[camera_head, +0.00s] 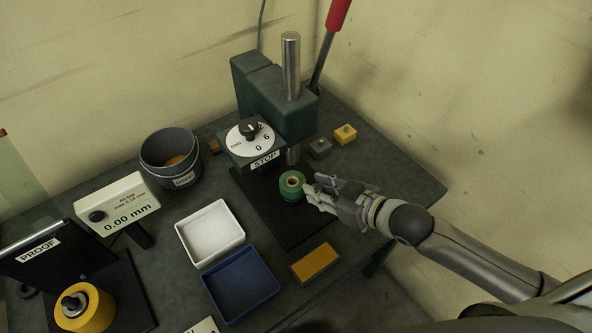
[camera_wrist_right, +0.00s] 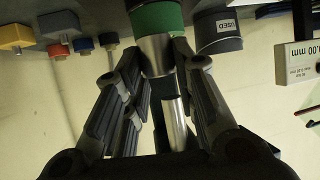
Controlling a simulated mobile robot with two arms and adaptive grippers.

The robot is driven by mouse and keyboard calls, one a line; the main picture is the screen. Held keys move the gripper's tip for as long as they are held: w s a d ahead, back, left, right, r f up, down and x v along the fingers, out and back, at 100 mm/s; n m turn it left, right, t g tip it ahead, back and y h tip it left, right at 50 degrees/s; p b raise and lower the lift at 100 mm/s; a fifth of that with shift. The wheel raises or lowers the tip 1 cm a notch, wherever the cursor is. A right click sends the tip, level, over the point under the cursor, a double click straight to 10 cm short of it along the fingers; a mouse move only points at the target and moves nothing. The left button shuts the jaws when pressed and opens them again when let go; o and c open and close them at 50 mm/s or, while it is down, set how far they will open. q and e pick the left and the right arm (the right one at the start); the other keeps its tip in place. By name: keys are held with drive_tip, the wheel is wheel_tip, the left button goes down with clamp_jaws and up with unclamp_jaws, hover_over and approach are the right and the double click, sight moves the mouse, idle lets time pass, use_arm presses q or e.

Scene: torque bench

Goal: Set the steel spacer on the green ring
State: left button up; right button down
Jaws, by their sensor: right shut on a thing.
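The green ring (camera_head: 290,194) stands on the dark press base under the press ram. My right gripper (camera_head: 309,188) comes in from the right, its fingertips close beside the ring. In the right wrist view, which is upside down, the fingers are closed on the shiny steel spacer (camera_wrist_right: 155,56). The spacer is upright and borders the top of the green ring (camera_wrist_right: 157,17), in line with it. I cannot tell whether they touch. In the head view a pale round shape shows at the ring's middle. My left gripper is not in view.
The press head (camera_head: 278,100) and its ram (camera_head: 293,156) stand close behind and above my fingers. A white tray (camera_head: 238,237), a blue tray (camera_head: 274,288) and an orange pad (camera_head: 315,263) lie in front. The grey bin (camera_head: 186,163) stands left, small blocks behind.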

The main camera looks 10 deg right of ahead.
sight(296, 184)
drive_tip(key=w+a, duration=0.1)
drive_tip(key=w, duration=0.1)
drive_tip(key=w+a+p, duration=0.1)
drive_tip(key=w, duration=0.1)
drive_tip(key=w+a, duration=0.2)
drive_tip(key=shift+w+a+r, duration=0.1)
drive_tip(key=shift+r, duration=0.1)
drive_tip(key=shift+f+p, duration=0.25)
drive_tip(key=shift+p, duration=0.2)
drive_tip(key=shift+w+a+f, duration=0.1)
drive_tip(key=shift+f, duration=0.15)
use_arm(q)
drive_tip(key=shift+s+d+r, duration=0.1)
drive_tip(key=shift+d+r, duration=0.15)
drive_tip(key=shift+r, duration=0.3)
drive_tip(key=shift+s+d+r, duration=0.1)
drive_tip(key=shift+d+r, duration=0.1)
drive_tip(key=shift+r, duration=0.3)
use_arm(e)
drive_tip(key=shift+f, duration=0.15)
drive_tip(key=c, duration=1.2)
unclamp_jaws()
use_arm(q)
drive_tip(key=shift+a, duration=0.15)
